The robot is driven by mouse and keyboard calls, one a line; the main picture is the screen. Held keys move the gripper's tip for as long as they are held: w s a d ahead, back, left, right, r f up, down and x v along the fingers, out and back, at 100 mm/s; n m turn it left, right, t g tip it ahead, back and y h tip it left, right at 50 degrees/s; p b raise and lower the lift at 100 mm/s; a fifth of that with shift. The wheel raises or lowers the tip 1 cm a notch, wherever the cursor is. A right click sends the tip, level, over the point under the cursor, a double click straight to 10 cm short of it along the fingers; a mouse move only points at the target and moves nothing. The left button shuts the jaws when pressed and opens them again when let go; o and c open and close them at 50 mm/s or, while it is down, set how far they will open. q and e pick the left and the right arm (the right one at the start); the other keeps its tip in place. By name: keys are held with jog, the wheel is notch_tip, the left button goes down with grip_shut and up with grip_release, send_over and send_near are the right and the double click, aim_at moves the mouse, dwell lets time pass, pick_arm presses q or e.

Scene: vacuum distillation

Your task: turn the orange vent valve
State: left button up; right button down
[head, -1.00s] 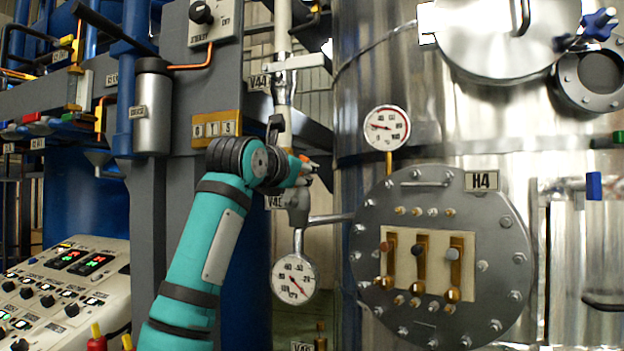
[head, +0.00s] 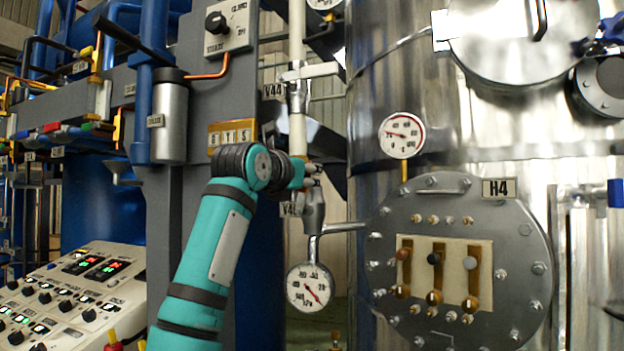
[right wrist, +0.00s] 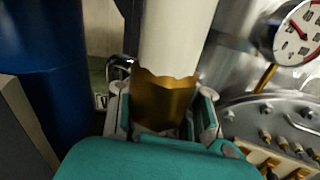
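My right gripper (head: 312,174) is at the vertical white pipe (head: 298,110), below the V44 label, with its arm coming up from below. In the right wrist view its two fingers (right wrist: 162,112) stand apart on either side of the white pipe (right wrist: 178,35) and a brass-coloured piece with a jagged upper edge (right wrist: 165,98). I see no clear contact between the fingers and this piece. I cannot make out an orange valve handle for certain; the gripper covers that part of the pipe in the head view. My left gripper is not in view.
A round gauge (head: 309,288) hangs just below the gripper on a grey fitting (head: 313,215). The steel tank, with its H4 flange (head: 380,250) and upper gauge (head: 402,135), stands close on the right. A grey column, a silver cylinder (head: 169,122) and a control panel (head: 75,285) are on the left.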

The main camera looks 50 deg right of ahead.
jog(key=shift+w+a+f, duration=0.15)
jog(key=shift+w+f, duration=0.1)
jog(key=shift+f, duration=0.25)
jog(key=c, duration=1.6)
grip_release()
jog(key=shift+a+r, duration=0.1)
jog(key=shift+a, duration=0.15)
jog(key=shift+c, duration=0.2)
jog(key=o, duration=0.5)
jog(key=shift+w+a, duration=0.1)
jog(key=v, duration=1.2)
jog(key=shift+a+r, duration=0.35)
jog(key=shift+a, duration=0.05)
